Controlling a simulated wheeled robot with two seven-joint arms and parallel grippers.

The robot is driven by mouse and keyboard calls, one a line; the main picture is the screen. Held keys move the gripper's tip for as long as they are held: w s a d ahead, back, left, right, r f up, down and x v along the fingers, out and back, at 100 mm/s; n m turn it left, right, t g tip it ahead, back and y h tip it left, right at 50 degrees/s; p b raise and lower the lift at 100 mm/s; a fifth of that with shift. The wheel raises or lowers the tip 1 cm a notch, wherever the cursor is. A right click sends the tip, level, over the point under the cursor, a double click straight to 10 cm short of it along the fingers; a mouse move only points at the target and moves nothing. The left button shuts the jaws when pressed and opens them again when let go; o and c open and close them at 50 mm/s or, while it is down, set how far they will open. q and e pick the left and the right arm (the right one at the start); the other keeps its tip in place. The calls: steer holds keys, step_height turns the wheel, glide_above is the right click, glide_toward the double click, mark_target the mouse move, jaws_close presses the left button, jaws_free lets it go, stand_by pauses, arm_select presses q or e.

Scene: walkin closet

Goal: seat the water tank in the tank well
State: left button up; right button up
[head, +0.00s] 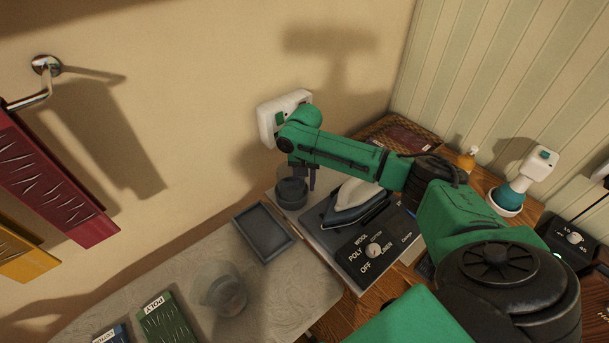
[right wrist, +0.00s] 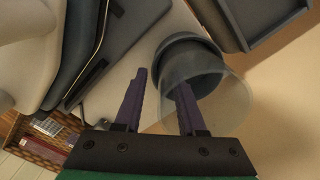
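A clear, cup-shaped water tank (right wrist: 222,98) shows in the right wrist view, at a dark round tank well (right wrist: 192,48). In the head view the clear wall and dark round part (head: 291,193) show at the station's back left corner. I cannot tell whether the tank is fully down. My right gripper (head: 302,175) points down at it. In the right wrist view the gripper (right wrist: 161,80) has its fingers apart. One finger overlaps the clear wall and the other is outside it; nothing is visibly clamped between them. My left gripper is out of view.
An iron (head: 352,202) stands beside the tank, behind a dial panel (head: 372,252). A grey tray (head: 263,232) and a clear jug (head: 226,294) are on the pale board at left. A white wall unit (head: 268,120) is close behind my right gripper.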

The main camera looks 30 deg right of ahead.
step_height(320, 180, up, 14)
steer(key=b, duration=0.2)
steer(key=shift+r, duration=0.15)
stand_by(0.4)
